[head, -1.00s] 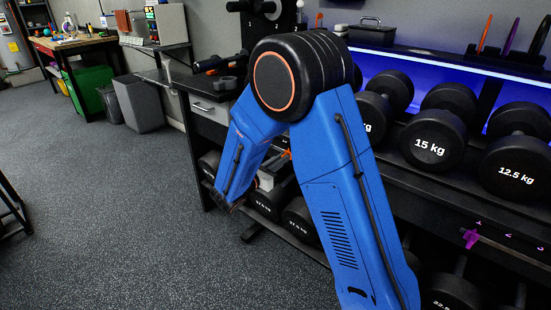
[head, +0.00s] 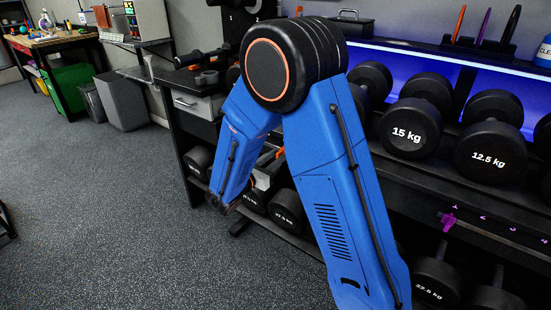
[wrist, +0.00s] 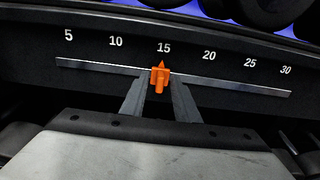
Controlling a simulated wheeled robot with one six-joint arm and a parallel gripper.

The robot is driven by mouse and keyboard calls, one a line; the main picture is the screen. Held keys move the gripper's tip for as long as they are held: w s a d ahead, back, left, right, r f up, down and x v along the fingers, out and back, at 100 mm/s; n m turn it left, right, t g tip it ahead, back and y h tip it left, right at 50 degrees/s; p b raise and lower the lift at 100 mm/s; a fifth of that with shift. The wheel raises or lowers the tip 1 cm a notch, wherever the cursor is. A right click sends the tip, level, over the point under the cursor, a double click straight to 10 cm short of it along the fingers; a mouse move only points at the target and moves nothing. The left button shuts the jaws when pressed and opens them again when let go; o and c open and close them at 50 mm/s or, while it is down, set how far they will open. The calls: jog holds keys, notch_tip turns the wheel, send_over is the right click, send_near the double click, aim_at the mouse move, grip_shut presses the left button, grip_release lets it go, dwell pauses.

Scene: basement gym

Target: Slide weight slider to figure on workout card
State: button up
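The weight slider (wrist: 160,76) is an orange knob with a pointed top on a pale straight rail (wrist: 235,87), seen in the wrist view. White figures 5, 10, 15, 20, 25 and 30 run along the dark panel above the rail. The slider's tip points at the 15. My gripper (wrist: 161,84) has its two grey fingers on either side of the knob, and they appear closed against it. I cannot make out a workout card in either view.
A dumbbell rack with several black dumbbells (head: 408,128) stands at the right. A purple marker (head: 447,221) sits on a numbered strip of the rack. A workbench (head: 60,40) and a grey bin (head: 122,100) are at the far left. The floor (head: 100,220) at left is clear.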

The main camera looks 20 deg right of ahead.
jog(key=v, duration=1.7)
jog(key=shift+a, duration=0.15)
jog(key=shift+s, duration=0.1)
jog(key=shift+r, duration=0.1)
jog(key=s+d+r+m+g+y, duration=0.2)
jog(key=s+d+m+g, duration=0.35)
jog(key=d, duration=0.35)
jog(key=s+d+r+m+g+y, duration=0.2)
jog(key=s+d+m+g, duration=0.2)
jog(key=s+d+m, duration=0.45)
jog(key=s+r+m+t+y, duration=0.3)
jog(key=s+r+m+y, duration=0.1)
jog(key=s+m+y, duration=0.6)
jog(key=shift+s+d+m+t+y, duration=0.35)
jog(key=shift+s+d+m, duration=0.2)
jog(key=shift+s, duration=1.25)
